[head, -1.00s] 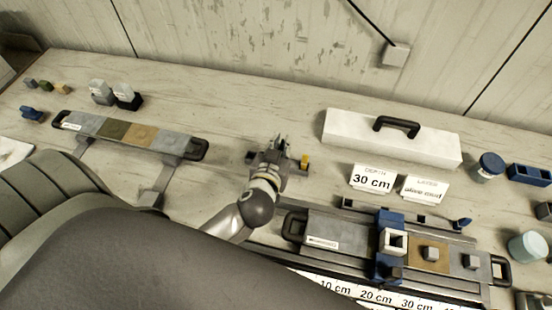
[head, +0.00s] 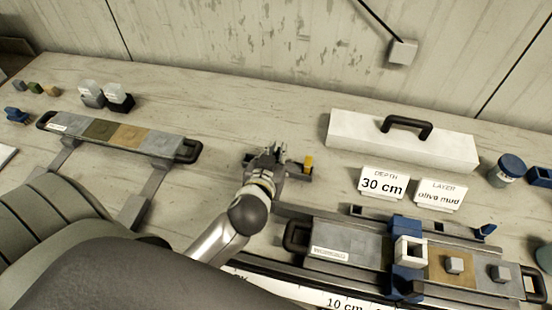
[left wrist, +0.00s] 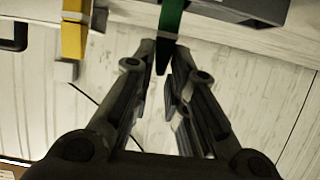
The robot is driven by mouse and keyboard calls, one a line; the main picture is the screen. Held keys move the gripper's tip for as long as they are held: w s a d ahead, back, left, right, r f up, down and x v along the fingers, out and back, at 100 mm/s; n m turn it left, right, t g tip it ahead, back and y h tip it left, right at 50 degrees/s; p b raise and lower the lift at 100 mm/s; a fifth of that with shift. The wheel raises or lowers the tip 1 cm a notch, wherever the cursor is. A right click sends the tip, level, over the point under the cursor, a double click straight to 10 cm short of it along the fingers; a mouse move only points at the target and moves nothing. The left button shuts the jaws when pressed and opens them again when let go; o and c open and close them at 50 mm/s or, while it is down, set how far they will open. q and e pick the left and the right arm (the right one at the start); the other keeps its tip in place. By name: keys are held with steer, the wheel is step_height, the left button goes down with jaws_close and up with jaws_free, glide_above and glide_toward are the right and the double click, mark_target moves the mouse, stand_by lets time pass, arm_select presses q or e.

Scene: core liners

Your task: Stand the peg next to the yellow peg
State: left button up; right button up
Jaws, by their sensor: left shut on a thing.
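The yellow peg (head: 308,162) stands upright in a small dark grey holder (head: 299,175) on the bench, just right of my left gripper (head: 270,155) in the head view. In the left wrist view the yellow peg (left wrist: 75,28) is at the upper left, apart from the fingers. My left gripper (left wrist: 163,50) is shut on a green peg (left wrist: 172,20), which sits between its fingertips. The green peg overlaps the grey holder (left wrist: 225,10) in that view; I cannot tell whether it is seated. In the head view my gripper hides the green peg. My right gripper is not in view.
A white lidded case (head: 402,143) and the cards "30 cm" (head: 384,184) and "olive mud" (head: 440,195) stand to the right. A core tray (head: 345,240) with a blue clamp (head: 405,228) is at the lower right. Another tray (head: 120,134) lies left. Bench behind my gripper is clear.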

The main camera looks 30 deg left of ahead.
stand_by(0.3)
arm_select(q)
steer(key=o, duration=0.8)
steer(key=shift+f, duration=0.1)
steer(key=p+v, duration=0.6)
steer(key=v, duration=0.5)
steer(key=shift+s+d+r+p, duration=0.15)
steer(key=shift+s+r+p, duration=0.15)
steer(key=shift+s+p, duration=0.15)
steer(key=shift+s+f, duration=0.1)
